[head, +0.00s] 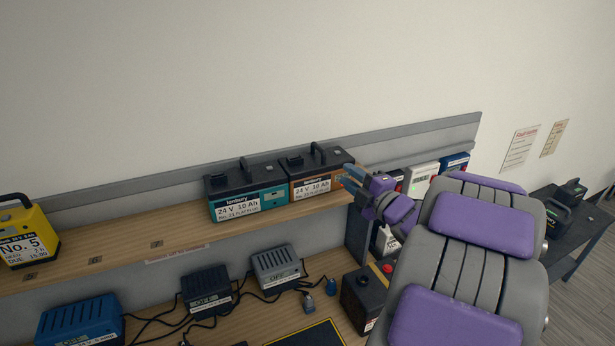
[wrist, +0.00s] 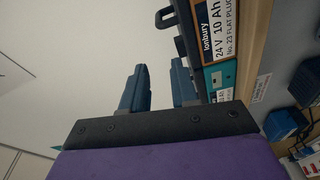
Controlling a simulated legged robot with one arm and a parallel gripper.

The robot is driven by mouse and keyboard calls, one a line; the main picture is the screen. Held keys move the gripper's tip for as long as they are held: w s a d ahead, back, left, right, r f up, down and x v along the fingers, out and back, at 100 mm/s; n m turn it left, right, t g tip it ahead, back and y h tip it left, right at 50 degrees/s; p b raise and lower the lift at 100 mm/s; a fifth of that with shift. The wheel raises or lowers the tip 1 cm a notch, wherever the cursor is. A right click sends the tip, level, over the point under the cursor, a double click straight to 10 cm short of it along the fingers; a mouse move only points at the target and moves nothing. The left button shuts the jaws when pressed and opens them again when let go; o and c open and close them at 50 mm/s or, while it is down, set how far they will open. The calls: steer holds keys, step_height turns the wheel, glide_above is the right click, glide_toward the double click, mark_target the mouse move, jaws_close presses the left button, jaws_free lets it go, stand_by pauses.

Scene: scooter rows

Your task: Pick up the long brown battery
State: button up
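The long brown battery (head: 312,187) stands upright on the wooden upper shelf, with a black top and carry handle and a white "24 V 10 Ah" label. A similar teal battery (head: 248,203) stands close on its left. My gripper (head: 351,175) is just right of the brown battery in the head view. In the wrist view the two fingers (wrist: 160,88) are apart with nothing between them. The brown battery (wrist: 215,35) shows there at the top right, its handle beyond the fingers, with the teal battery (wrist: 221,78) below it.
A yellow battery (head: 28,240) stands at the shelf's left end. Bare shelf (head: 125,245) lies between it and the teal one. Chargers with cables (head: 205,290) fill the lower bench. A grey rail and wall are behind. A dark side table (head: 570,235) is at right.

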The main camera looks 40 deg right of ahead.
glide_toward(317, 146)
steer(key=w, duration=0.2)
steer(key=w+d, duration=0.1)
steer(key=w, duration=0.2)
steer(key=w+d, duration=0.1)
steer(key=w, duration=0.1)
steer(key=shift+w+d+f+b, duration=0.1)
steer(key=shift+w+f+b, duration=0.2)
steer(key=shift+f+b, duration=0.1)
steer(key=shift+w+a+r, duration=0.1)
steer(key=shift+w+a, duration=0.25)
steer(key=shift+w, duration=0.25)
steer(key=shift+w+a+r, duration=0.1)
steer(key=shift+w+a, duration=0.25)
steer(key=shift+w, duration=0.25)
steer(key=shift+a+r, duration=0.1)
steer(key=shift+a, duration=0.2)
steer(key=shift+d, duration=0.7)
steer(key=c, duration=0.5)
steer(key=shift+f, duration=0.2)
jaws_close()
steer(key=shift+a+f, duration=0.15)
steer(key=shift+a, duration=0.05)
